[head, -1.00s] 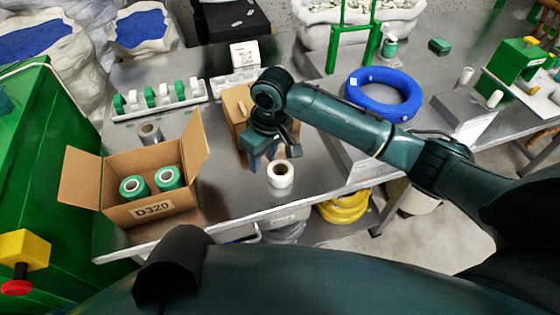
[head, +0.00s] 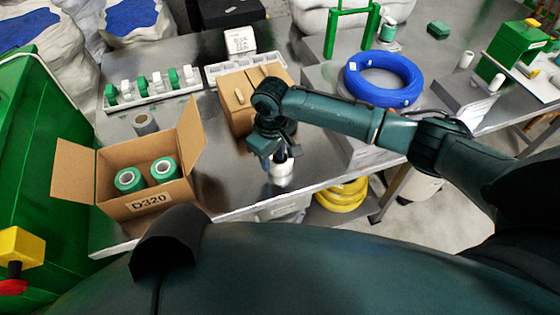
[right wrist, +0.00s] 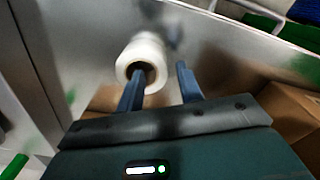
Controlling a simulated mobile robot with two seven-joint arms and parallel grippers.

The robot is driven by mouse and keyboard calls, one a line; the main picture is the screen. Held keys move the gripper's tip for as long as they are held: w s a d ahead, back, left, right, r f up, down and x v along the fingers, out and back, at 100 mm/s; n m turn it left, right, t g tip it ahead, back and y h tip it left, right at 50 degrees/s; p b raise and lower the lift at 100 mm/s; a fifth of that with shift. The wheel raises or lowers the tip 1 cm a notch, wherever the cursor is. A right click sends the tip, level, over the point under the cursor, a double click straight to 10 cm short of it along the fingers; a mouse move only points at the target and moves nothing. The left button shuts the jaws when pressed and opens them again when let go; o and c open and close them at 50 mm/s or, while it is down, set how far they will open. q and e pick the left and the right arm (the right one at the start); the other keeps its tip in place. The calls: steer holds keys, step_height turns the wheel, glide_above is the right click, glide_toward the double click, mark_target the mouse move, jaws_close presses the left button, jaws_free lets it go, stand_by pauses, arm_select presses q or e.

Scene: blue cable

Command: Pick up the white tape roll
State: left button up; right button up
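The white tape roll (head: 282,175) stands near the front edge of the grey metal table (head: 228,195), its top partly hidden by my right gripper (head: 275,155). In the right wrist view the roll (right wrist: 148,50) shows its dark core hole toward me. My right gripper (right wrist: 160,80) is open there. One finger reaches over or into the core hole; I cannot tell how deep. The other finger is outside the roll on the right, with a small gap to it. My left gripper is not in view.
A closed cardboard box (head: 236,100) stands just behind my right gripper. A blue cable coil (head: 383,80) lies to the right. The tabletop between the open box and the roll is clear.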

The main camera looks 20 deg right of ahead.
steer(key=shift+s+f, duration=0.1)
steer(key=shift+f, duration=1.35)
steer(key=shift+c, duration=0.4)
jaws_close()
